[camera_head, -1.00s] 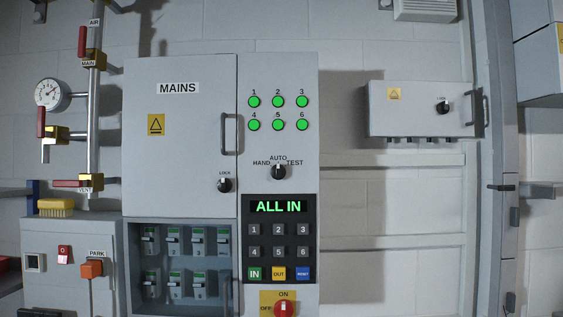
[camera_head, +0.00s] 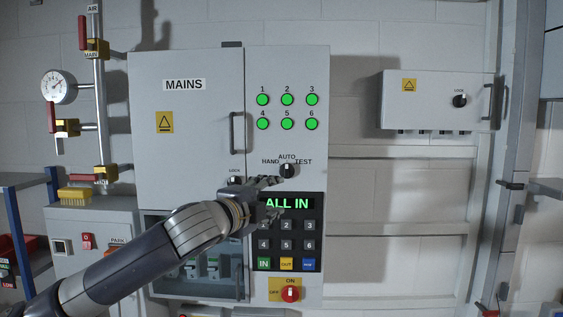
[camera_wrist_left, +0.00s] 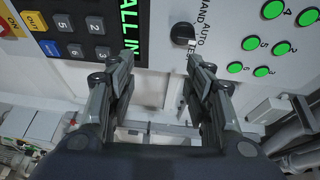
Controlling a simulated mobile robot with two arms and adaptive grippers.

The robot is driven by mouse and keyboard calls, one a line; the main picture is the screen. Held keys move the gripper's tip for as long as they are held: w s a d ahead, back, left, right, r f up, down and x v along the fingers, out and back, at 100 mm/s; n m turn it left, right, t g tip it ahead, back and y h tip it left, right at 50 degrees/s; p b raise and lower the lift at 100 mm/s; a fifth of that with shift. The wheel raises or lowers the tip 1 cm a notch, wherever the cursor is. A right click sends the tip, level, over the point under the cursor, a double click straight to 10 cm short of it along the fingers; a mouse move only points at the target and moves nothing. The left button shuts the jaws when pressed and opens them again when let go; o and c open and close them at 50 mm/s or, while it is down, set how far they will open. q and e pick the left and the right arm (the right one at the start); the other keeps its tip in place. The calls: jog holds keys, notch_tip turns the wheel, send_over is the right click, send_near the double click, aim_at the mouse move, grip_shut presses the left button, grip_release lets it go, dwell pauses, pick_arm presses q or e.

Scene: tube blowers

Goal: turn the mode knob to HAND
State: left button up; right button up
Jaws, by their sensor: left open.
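The mode knob (camera_head: 287,171) is a black knob on the grey panel, with HAND at its left, AUTO above and TEST at its right. Its pale mark appears to point up at AUTO. It also shows in the left wrist view (camera_wrist_left: 183,33), near the top, just beyond the right-hand fingertip. My left gripper (camera_head: 276,198) is open and empty, in front of the panel below the knob. Its fingers (camera_wrist_left: 161,57) stand apart, with the knob not centred between them. Whether a finger touches the panel I cannot tell. My right gripper is not in view.
The ALL IN display (camera_head: 289,203) and the keypad (camera_head: 287,244) lie below the knob, partly behind my gripper. Several green lamps (camera_head: 287,100) are above. The MAINS door handle (camera_head: 237,132) sticks out at the left. A red ON/OFF switch (camera_head: 290,294) is lower down.

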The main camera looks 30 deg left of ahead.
aim_at(284, 170)
pick_arm(q)
jog(key=shift+t, duration=0.3)
jog(key=w+a+r+p, duration=0.1)
jog(key=w+p, duration=0.1)
jog(key=w, duration=0.1)
jog(key=w+a+r+p, duration=0.1)
jog(key=w, duration=0.2)
jog(key=w+a+r+p, duration=0.1)
jog(key=w+p, duration=0.1)
jog(key=w, duration=0.1)
jog(key=shift+w+a+r+p, duration=0.2)
jog(key=shift+a+r+p, duration=0.05)
jog(key=shift+p, duration=0.05)
jog(key=shift+w, duration=0.4)
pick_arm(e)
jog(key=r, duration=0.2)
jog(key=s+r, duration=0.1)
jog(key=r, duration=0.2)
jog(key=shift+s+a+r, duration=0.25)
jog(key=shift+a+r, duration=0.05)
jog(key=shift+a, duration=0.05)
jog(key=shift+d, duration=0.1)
pick_arm(q)
jog(key=c, duration=0.8)
jog(key=shift+a, duration=0.1)
jog(key=shift+c, duration=0.5)
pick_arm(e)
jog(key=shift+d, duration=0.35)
